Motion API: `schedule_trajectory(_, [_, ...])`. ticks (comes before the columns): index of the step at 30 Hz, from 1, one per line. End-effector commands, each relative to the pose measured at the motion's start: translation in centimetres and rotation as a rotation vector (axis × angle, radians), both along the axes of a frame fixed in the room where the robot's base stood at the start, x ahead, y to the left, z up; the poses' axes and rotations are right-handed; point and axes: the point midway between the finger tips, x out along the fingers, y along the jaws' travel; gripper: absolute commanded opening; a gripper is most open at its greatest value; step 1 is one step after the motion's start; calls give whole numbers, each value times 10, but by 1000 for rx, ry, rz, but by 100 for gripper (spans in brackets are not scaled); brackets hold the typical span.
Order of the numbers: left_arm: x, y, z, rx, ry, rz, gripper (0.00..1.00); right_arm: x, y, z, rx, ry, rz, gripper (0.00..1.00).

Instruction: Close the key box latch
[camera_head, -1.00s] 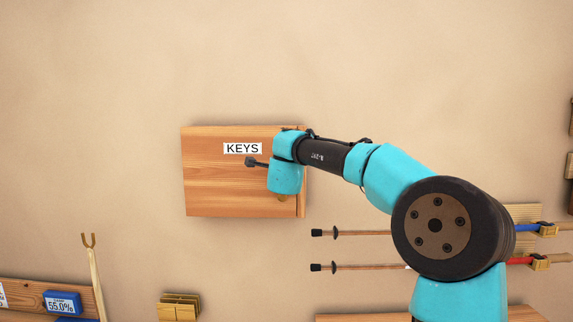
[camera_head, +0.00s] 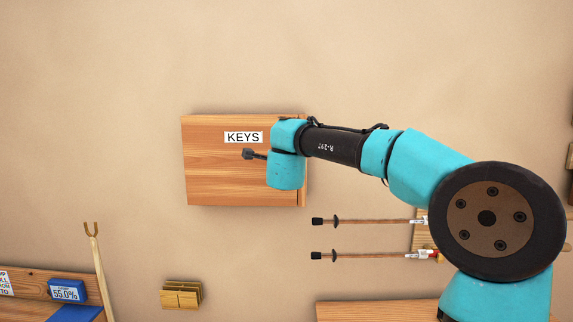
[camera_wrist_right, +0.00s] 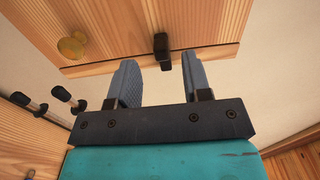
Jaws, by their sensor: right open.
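The key box (camera_head: 225,180) is a wooden box on the wall with a white KEYS label (camera_head: 243,137). A small dark latch (camera_wrist_right: 162,50) sits at the face's edge. My right gripper (camera_wrist_right: 158,68) is open and empty, its fingers on either side of the latch and just short of it. Contact cannot be told. My left gripper is out of view.
Two trekking poles (camera_head: 370,221) hang on the wall below and right of the box. A shelf with a blue device (camera_head: 66,290) and a forked stick (camera_head: 94,260) is at lower left. The wall left of the box is bare.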

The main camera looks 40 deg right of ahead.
Motion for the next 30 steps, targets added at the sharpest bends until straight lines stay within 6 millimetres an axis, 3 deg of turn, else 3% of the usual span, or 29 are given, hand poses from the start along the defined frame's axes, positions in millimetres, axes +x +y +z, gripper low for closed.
schedule_trajectory(15, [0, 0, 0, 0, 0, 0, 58, -76, 65, 0, -1, -1, 4, 45])
schedule_trajectory(21, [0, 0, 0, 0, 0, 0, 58, -91, 78, 0, -1, 1, 2, 45])
schedule_trajectory(30, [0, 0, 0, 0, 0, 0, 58, -93, 80, -1, -2, 1, 1, 45])
